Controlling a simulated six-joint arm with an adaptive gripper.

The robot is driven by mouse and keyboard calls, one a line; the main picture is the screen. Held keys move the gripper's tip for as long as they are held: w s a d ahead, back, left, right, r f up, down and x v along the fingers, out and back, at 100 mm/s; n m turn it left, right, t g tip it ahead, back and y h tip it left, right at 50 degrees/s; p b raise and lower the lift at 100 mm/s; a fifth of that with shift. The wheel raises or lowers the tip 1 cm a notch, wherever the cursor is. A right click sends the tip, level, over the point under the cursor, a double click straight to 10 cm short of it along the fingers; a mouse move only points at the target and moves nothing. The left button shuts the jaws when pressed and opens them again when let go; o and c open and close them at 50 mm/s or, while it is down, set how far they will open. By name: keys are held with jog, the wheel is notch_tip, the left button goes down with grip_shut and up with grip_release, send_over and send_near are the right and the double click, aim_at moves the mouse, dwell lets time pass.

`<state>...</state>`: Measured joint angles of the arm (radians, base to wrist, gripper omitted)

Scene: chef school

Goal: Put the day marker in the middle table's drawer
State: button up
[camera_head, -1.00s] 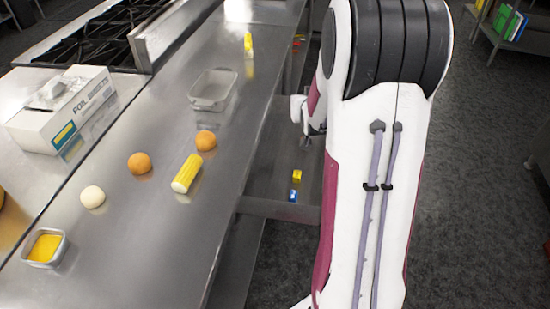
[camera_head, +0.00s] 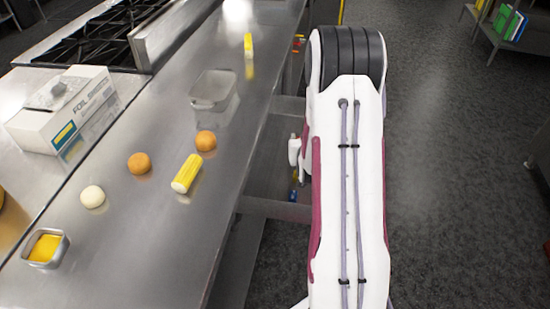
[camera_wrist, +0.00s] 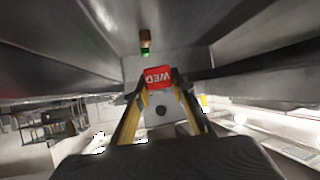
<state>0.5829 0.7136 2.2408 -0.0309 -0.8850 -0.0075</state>
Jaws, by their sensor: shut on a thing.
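A red block marked "WED" (camera_wrist: 158,77), the day marker, is between the fingertips of my gripper (camera_wrist: 160,80) in the wrist view. The fingers are shut on it. The lettering appears upside down. In the head view my arm hides the gripper and the red block. An open metal drawer or shelf (camera_head: 270,208) juts from the right side of the long steel table (camera_head: 150,240). A small blue block (camera_head: 293,195) is there, beside my arm, with a partly hidden yellow one by it. In the wrist view a small green and brown thing (camera_wrist: 145,42) lies beyond the red block.
Dark floor (camera_head: 450,200) is free to the right.

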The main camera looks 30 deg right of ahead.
jog(key=shift+f, duration=0.2)
dwell(0.3)
jog(key=shift+m+g+h, duration=0.9)
jog(key=shift+m+h, duration=0.2)
jog(key=shift+m, duration=0.3)
jog(key=shift+f, duration=2.9)
jog(key=shift+f, duration=2.1)
